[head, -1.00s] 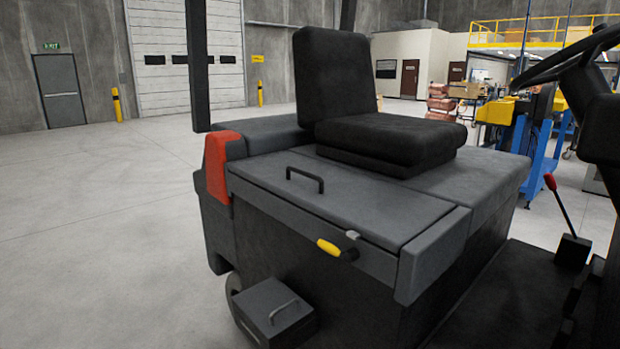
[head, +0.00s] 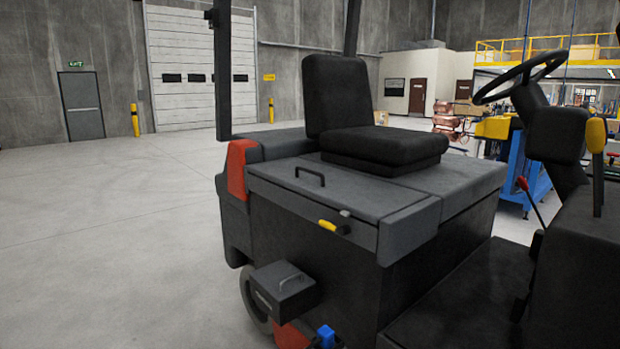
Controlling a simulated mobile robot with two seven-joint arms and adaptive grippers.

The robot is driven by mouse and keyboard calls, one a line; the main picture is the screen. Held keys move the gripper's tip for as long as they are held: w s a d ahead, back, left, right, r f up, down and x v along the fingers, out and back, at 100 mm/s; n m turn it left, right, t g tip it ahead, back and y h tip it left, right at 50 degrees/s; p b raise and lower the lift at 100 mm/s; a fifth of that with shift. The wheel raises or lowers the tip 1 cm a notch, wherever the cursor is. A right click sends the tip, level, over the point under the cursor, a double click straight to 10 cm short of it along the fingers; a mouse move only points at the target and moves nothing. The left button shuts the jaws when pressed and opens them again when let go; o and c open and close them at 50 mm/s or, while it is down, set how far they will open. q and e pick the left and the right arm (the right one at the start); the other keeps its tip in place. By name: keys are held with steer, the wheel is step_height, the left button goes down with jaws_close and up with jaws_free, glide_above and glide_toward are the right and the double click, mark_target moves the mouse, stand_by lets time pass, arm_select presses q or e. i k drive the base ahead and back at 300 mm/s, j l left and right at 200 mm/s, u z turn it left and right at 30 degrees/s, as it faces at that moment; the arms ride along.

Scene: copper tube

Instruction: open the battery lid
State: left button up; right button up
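The battery lid (head: 345,192) is a flat dark grey panel on top of the vehicle's body, in front of the seat, and it lies shut. A black bar handle (head: 310,176) stands on its far left part. A latch with a yellow grip (head: 333,227) sits on the front face just below the lid's edge. Neither of my grippers shows in the head view.
The black seat (head: 372,110) is behind the lid. A steering wheel (head: 518,78) and levers are at the right. A small dark box with a handle (head: 281,288) juts out low at the front. Open concrete floor (head: 120,240) lies to the left.

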mark_target(371, 200)
steer(key=k+z, duration=0.15)
steer(key=z, duration=0.2)
steer(key=k+z, duration=0.15)
steer(key=z, duration=0.2)
steer(key=k+l+z, duration=0.1)
steer(key=z, duration=0.25)
steer(key=j+z, duration=0.1)
steer(key=z, duration=0.3)
steer(key=j+z, duration=0.1)
steer(key=z, duration=0.3)
steer(key=j+z, duration=0.1)
steer(key=z, duration=0.3)
steer(key=k+j, duration=0.1)
steer(key=j, duration=1.4)
steer(key=k+j, duration=0.15)
steer(key=j, duration=1.35)
steer(key=k, duration=0.05)
